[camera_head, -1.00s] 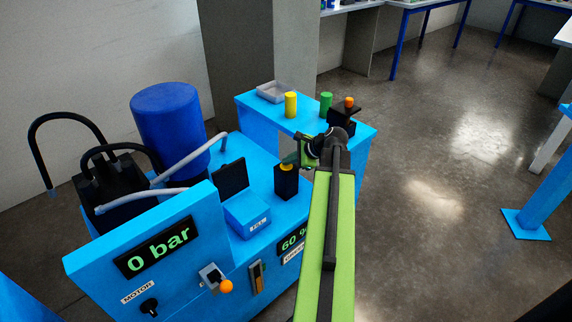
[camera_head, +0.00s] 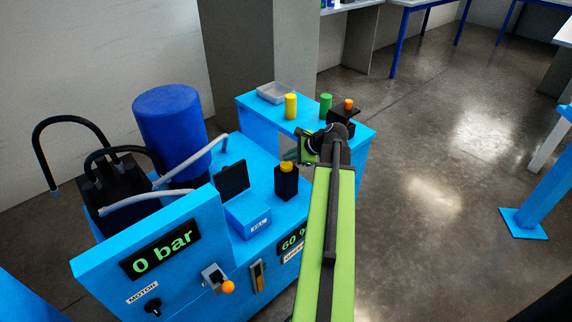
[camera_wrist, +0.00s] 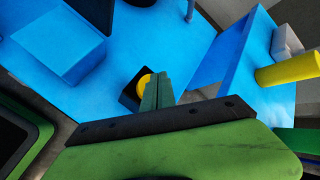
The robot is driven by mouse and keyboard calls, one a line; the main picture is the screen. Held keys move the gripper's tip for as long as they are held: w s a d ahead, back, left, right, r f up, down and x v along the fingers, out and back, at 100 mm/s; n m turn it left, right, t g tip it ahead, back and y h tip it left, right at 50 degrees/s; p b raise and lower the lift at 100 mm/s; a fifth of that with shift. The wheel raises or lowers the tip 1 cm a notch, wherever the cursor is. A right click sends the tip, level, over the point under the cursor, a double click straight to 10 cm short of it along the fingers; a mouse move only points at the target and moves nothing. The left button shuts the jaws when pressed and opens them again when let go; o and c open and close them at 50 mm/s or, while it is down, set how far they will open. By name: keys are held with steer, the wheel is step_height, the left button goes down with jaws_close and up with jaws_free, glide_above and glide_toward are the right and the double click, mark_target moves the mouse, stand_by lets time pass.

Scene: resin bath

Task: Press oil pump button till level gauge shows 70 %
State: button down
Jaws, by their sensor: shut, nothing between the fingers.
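A black box (camera_head: 286,184) with a yellow button (camera_head: 286,166) on top stands on the blue machine. The green digital display (camera_head: 291,240) on the machine's front reads 60 %, its right end hidden by my arm. My gripper (camera_head: 290,156) is shut and empty, just beyond and above the button in the head view. In the wrist view, the shut fingers (camera_wrist: 158,90) cover the right part of the yellow button (camera_wrist: 144,87). I cannot tell whether they touch it.
A 0 bar display (camera_head: 161,248), a motor knob (camera_head: 153,307) and an orange-tipped lever (camera_head: 227,287) are on the front. Behind is a bench with yellow (camera_head: 291,106) and green (camera_head: 325,105) cylinders.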

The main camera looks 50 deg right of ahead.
steer(key=shift+r+p, duration=2.5)
stand_by(0.6)
step_height(320, 180, up, 4)
steer(key=p, duration=0.4)
glide_above(289, 165)
steer(key=shift+a+f, duration=0.1)
steer(key=shift+f, duration=0.1)
step_height(289, 165, down, 9)
steer(key=b, duration=0.9)
stand_by(1.3)
steer(key=shift+f+b, duration=0.2)
steer(key=shift+b, duration=0.2)
